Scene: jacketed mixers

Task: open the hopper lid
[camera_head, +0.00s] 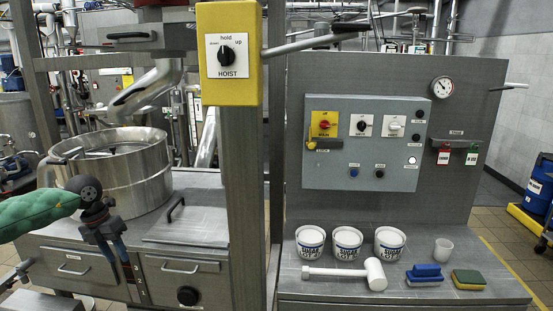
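A flat metal lid (192,231) with a dark bar handle (176,209) lies closed on the steel counter, right of the large round steel bowl. I take it to be the hopper lid; no label shows on it. My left gripper (128,272), on the green-sleeved arm from the left, hangs fingers down in front of the cabinet, left of the lid and apart from its handle. Its fingers look narrow and dark, and I cannot tell whether they are open. My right gripper is not in view.
The steel bowl (118,180) stands behind my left gripper. A post with a yellow hoist box (229,55) rises right of the lid. The space above the lid looks clear.

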